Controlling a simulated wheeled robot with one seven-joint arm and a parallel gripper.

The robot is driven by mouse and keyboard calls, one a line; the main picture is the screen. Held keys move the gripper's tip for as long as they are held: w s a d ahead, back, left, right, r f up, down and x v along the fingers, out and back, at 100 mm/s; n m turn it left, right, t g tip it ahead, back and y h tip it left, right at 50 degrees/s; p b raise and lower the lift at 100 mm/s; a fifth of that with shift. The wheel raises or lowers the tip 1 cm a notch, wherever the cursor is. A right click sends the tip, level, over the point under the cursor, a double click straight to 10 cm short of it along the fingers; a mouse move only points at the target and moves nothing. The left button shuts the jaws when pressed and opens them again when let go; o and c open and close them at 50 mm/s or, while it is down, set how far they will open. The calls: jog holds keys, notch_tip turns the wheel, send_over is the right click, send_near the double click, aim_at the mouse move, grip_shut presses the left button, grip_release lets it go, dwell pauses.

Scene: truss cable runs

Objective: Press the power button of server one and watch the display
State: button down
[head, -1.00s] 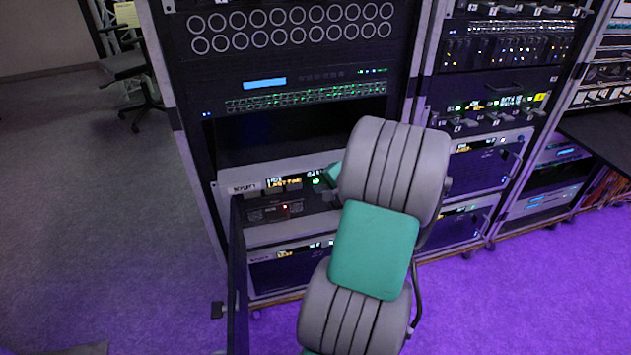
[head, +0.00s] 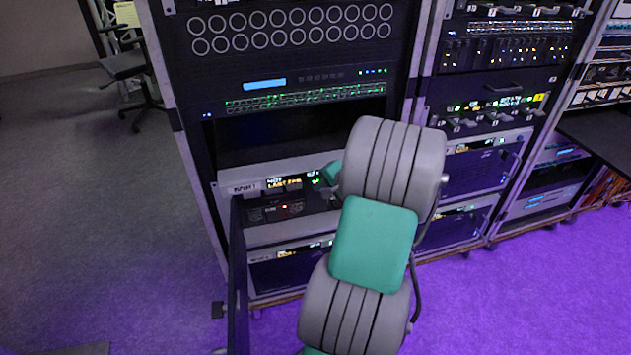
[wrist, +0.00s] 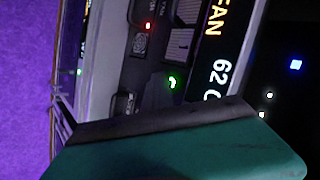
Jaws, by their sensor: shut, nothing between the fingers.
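A server unit with a pale label (head: 243,188) sits in the rack's lower part, left of my arm in the head view; I take it for server one, but the label is too blurred to read. Its small display (head: 284,183) shows whitish and amber text, with a green mark beside it. In the wrist view the display (wrist: 221,50) reads "FAN" and "62", turned sideways. A green-lit symbol (wrist: 173,81) and a red light (wrist: 149,26) show on the panel. My gripper (wrist: 165,122) is shut and empty, close in front of the panel. Fingertip contact and the power button cannot be made out.
An open dark door or panel edge (head: 238,275) stands left of my arm. A similar server (head: 285,268) sits below. More racks (head: 480,150) stand to the right.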

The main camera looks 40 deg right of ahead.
jog(key=shift+w+d+r, duration=0.35)
jog(key=shift+r, duration=0.15)
jog(key=shift+w+r, duration=0.15)
jog(key=shift+r, duration=0.1)
dwell(0.6)
jog(key=shift+a+p, duration=0.2)
jog(key=shift+p, duration=0.25)
jog(key=shift+s, duration=0.35)
jog(key=s, duration=0.1)
jog(key=s+a, duration=0.1)
jog(key=s, duration=0.1)
jog(key=s+a+f+p, duration=0.1)
jog(key=shift+s+a, duration=0.25)
jog(key=shift+s, duration=0.05)
